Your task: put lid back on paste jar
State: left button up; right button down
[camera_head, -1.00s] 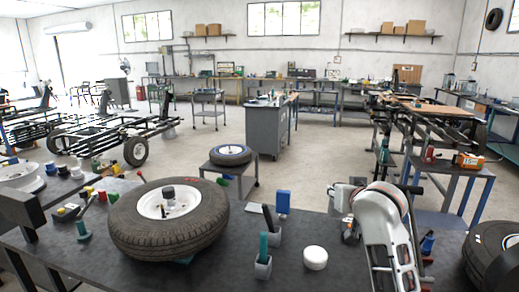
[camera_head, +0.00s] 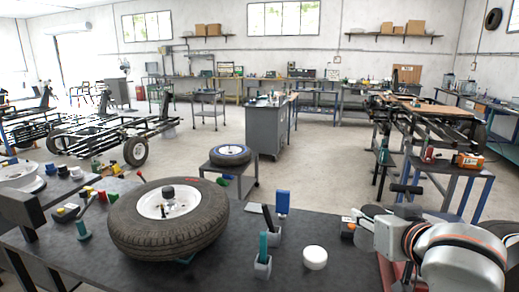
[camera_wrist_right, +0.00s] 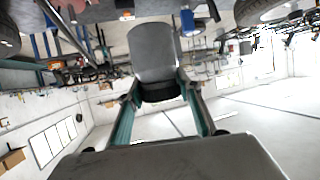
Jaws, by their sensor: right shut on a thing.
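My right gripper (camera_wrist_right: 160,98) shows in the right wrist view, with its two teal fingers shut on a grey thing with a black band (camera_wrist_right: 154,48). I cannot tell whether this is the jar, its lid or something else. My left gripper is not in view.
A tyre on a white rim (camera_head: 125,228) lies on the bench (camera_head: 225,272), with a dark cap at its hub. A grey holder with a teal handle (camera_head: 263,265) and a blue thing (camera_head: 282,202) stand between tyre and arm. Another tyre is partly visible behind the arm.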

jog(key=shift+a+f, duration=0.1)
jog(key=shift+a, duration=0.15)
jog(key=s+a+f+n+g+y, duration=0.2)
jog(key=a+f+n+y, duration=0.1)
jog(key=a, duration=0.4)
jog(key=s+a+f+n+g+y, duration=0.2)
jog(key=a+f+n+y, duration=0.2)
jog(key=a, duration=0.3)
jog(key=s+a+f+n+g+y, duration=0.2)
jog(key=a+f+n+g+y, duration=0.1)
jog(key=a+n+y, duration=0.2)
jog(key=a, duration=0.2)
jog(key=shift+s+a+f+n, duration=0.25)
jog(key=shift+a+f+n, duration=0.05)
